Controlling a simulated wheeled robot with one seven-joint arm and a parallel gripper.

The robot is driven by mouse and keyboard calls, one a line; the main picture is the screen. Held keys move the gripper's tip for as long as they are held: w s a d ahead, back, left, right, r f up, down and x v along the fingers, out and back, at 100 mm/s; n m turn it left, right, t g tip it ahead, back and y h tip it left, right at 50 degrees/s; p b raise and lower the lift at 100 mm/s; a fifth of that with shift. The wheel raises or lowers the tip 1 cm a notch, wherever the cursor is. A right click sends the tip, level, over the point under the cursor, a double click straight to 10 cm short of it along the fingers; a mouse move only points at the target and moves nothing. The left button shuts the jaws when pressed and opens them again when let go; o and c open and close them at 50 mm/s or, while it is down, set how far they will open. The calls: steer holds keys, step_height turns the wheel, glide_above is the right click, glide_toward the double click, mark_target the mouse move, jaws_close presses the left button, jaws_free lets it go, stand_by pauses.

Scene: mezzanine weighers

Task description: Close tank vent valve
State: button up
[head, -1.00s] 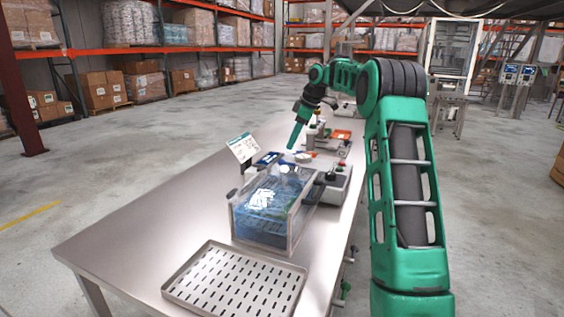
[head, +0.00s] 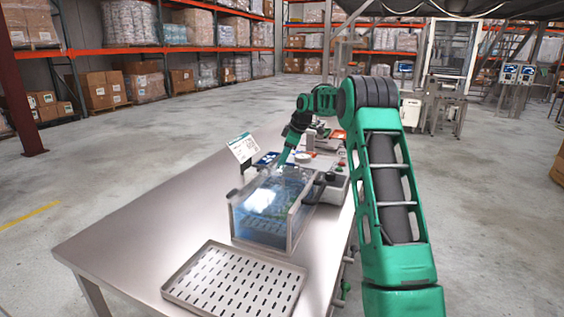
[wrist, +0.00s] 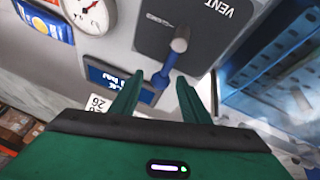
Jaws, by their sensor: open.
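In the wrist view the vent valve has a grey hub (wrist: 180,44) on a dark plate marked VENT (wrist: 208,30). Its blue lever (wrist: 162,80) points down from the hub toward my gripper. My gripper (wrist: 158,80) is open, with one green finger on each side of the lever's end in the picture. I cannot tell whether either finger touches it. In the head view my gripper (head: 284,158) is at the far end of the clear tank (head: 262,238), which holds bluish water. The valve cannot be made out there.
A pressure gauge (wrist: 88,14) and a blue display (wrist: 118,78) are left of the valve in the wrist view. In the head view a slotted metal tray (head: 172,289) lies at the near end of the steel table (head: 150,225). A sign (head: 243,147) stands beside the tank. The table's left side is clear.

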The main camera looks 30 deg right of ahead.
jaws_close()
